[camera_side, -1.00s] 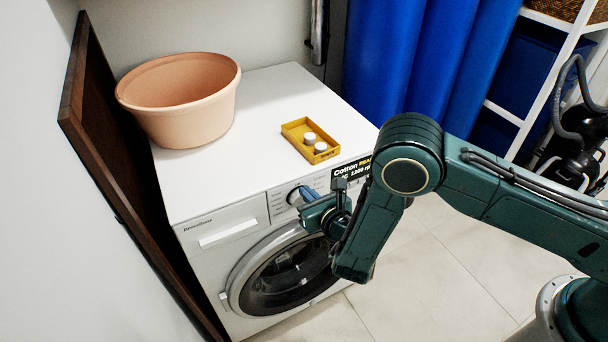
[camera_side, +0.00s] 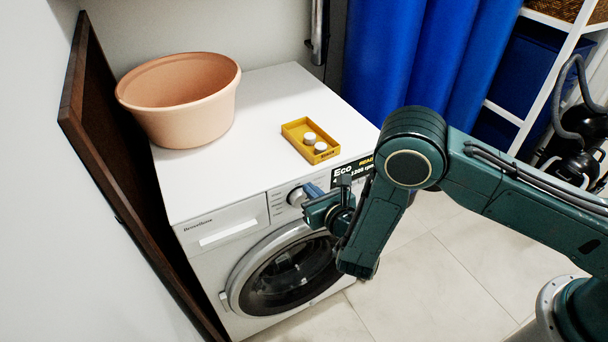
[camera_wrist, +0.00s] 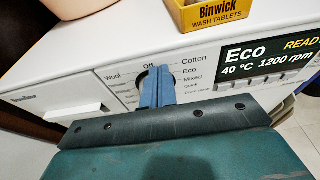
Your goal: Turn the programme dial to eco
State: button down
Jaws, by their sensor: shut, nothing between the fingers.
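The programme dial (camera_side: 296,197) is a round silver knob on the front panel of the white washing machine (camera_side: 262,110). Printed words around it in the wrist view include Off, Cotton, Eco, Mixed, Quick and Wool. The display (camera_wrist: 262,60) reads "Eco", "40 °C 1200 rpm" and "READY". My gripper (camera_side: 312,190) is shut with nothing in it. In the side view its blue fingers stand just right of the dial, seemingly apart from it. In the wrist view the fingers (camera_wrist: 157,86) cover most of the dial, so its pointer is hidden.
A yellow wash-tablet box (camera_side: 296,143) with two white tablets sits on the machine top near the front edge. A peach basin (camera_side: 190,118) stands at the back left. The round door (camera_side: 290,275) is below the panel. A dark board (camera_side: 90,120) leans at the left.

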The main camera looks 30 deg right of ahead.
jog(key=shift+s, duration=0.1)
jog(key=shift+f+v, duration=0.25)
jog(key=shift+v, duration=0.7)
jog(key=shift+f+v, duration=0.2)
jog(key=shift+v, duration=0.75)
jog(key=shift+f+v, duration=0.25)
jog(key=shift+v, duration=0.7)
jog(key=shift+s, duration=0.15)
jog(key=s+d+r+m+g+h, duration=0.2)
jog(key=d+r+m+g+h, duration=0.45)
jog(key=d+r+m, duration=1.5)
jog(key=s+r+m+g+y, duration=0.1)
jog(key=s+r+m+y, duration=0.2)
jog(key=s+m, duration=0.4)
jog(key=s+r+m+g+y, duration=0.2)
jog(key=s+r+m, duration=0.4)
jog(key=s, duration=1.3)
jog(key=shift+s+a+r+m+y, duration=0.25)
jog(key=shift+r+m+y, duration=0.05)
jog(key=shift+m+y, duration=0.45)
